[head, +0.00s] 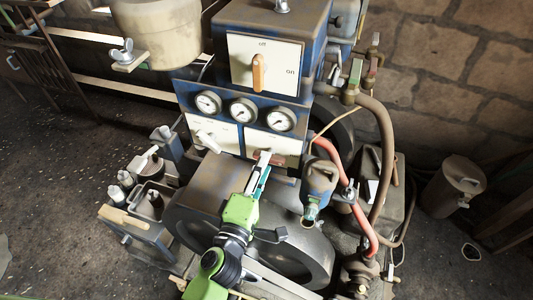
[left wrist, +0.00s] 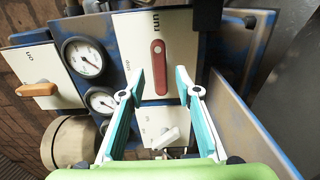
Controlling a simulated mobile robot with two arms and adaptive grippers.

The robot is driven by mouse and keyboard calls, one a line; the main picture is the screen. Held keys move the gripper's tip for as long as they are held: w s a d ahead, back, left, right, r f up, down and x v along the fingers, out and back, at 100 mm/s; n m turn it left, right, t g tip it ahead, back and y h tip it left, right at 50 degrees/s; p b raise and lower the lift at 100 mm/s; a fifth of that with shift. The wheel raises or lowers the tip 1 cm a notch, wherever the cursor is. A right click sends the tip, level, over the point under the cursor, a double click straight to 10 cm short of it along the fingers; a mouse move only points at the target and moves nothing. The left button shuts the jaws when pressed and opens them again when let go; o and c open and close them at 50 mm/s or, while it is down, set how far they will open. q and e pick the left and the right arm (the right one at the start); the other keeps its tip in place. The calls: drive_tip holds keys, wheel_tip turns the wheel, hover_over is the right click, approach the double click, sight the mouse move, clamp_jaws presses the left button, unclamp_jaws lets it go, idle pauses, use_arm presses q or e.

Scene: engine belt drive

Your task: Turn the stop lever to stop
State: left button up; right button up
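The red stop lever (left wrist: 159,67) sits on a pale plate (left wrist: 178,22) in the left wrist view. It lies in line with the word "run"; a smaller word, apparently "stop", is to its side. In the head view the lever (head: 276,160) is partly hidden behind my left gripper (head: 263,168). In the left wrist view the same gripper (left wrist: 158,92) is open, with its teal fingers apart on either side of the lever. Nothing is held, and I cannot tell whether the fingertips reach to the lever's depth. My right gripper is not in view.
A white lever (head: 207,141) sits on the neighbouring plate. Three gauges (head: 243,111) are above, with an orange off/on lever (head: 258,72) higher up. A blue canister (head: 320,183) and a red hose (head: 335,158) stand close right of my gripper.

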use_arm(q)
drive_tip(key=x, duration=0.2)
drive_tip(key=shift+w+d, duration=0.15)
drive_tip(key=shift+w, duration=0.25)
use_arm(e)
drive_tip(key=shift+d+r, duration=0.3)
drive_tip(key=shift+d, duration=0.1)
use_arm(q)
drive_tip(key=shift+c, duration=0.9)
clamp_jaws()
